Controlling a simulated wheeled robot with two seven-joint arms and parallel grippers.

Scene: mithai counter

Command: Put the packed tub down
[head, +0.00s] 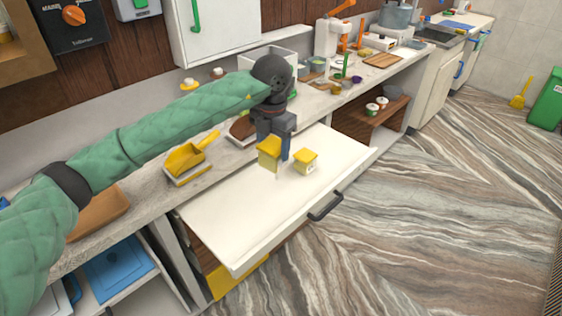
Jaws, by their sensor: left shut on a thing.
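My left gripper (276,147) reaches in from the left and points down over the white pulled-out board (230,228). It is shut on a small tub with a yellow lid (268,155). I cannot tell whether the tub touches the board or hangs just above it. A second small tub with a yellow lid (305,160) stands upright on the board, just right of the held one. My right gripper is not in view.
The board has a dark handle (325,207) and bare room at its front left. Behind it, the counter holds a yellow scoop (184,158), small bowls (318,65) and a wooden board (382,60). A shelf with small tubs (372,109) lies to the right.

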